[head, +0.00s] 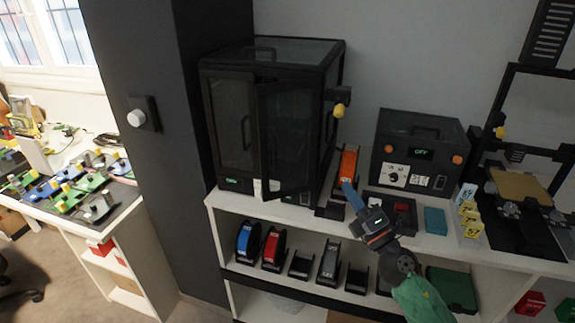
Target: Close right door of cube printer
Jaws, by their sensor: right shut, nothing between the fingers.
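The cube printer (328,52) is a black box with glass panels on the white shelf. Its left door (232,125) looks shut. Its right door (287,140) stands ajar, with its free left edge swung out toward me. My right gripper (348,187) has blue fingers and is shut and empty. It is to the right of the door's lower part, in front of an orange spool (347,165), apart from the door. My left gripper is out of view.
An open-frame printer (520,190) is at far right. Several spools (272,248) fill the lower shelf. A dark pillar (165,170) is left.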

